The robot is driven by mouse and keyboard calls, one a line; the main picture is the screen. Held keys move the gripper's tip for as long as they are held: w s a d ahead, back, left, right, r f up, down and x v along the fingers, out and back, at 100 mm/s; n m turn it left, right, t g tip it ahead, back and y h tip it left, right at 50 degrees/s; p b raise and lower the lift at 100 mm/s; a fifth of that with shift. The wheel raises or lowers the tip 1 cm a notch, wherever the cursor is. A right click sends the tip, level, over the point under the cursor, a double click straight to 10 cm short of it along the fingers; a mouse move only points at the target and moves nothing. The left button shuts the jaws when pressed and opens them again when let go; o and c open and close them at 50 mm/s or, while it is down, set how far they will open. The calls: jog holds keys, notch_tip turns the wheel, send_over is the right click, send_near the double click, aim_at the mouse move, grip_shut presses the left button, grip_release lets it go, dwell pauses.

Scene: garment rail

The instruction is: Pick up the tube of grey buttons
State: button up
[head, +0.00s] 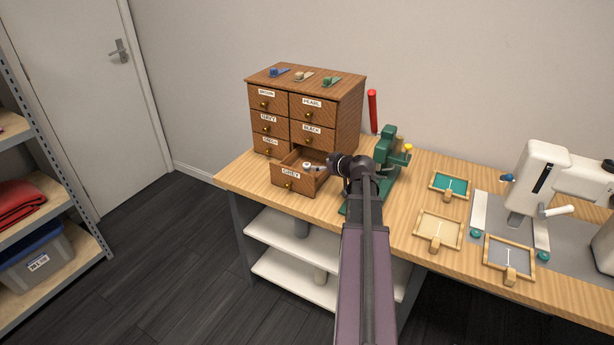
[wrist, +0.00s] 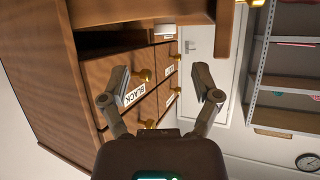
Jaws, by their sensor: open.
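The small wooden cabinet (head: 352,110) stands on the bench, and its drawer labelled GREY (head: 297,183) is pulled out. A small pale object (head: 307,167) shows inside that drawer; it may be the tube of grey buttons, but most of it is hidden. In the wrist view a whitish piece (wrist: 165,31) shows at the top by a wooden drawer edge; I cannot tell whether it is the tube. My gripper (head: 325,167) is at the right side of the open drawer. In the wrist view its fingers (wrist: 160,88) are spread with nothing between them.
A green press (head: 386,150) stands close to the right of my arm. Small framed trays (head: 437,231) and a white machine (head: 535,185) are further right on the bench (head: 240,175). A red post (head: 372,111) stands behind.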

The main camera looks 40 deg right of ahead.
aim_at(308, 165)
jog(key=shift+b+x, duration=0.45)
jog(key=shift+x, duration=1.25)
jog(key=shift+a+b+x, duration=0.15)
jog(key=shift+b+x, duration=0.45)
jog(key=shift+x, duration=0.7)
jog(key=shift+a+b+x, duration=0.15)
jog(key=shift+b+x, duration=0.4)
jog(key=shift+x, duration=0.7)
grip_shut()
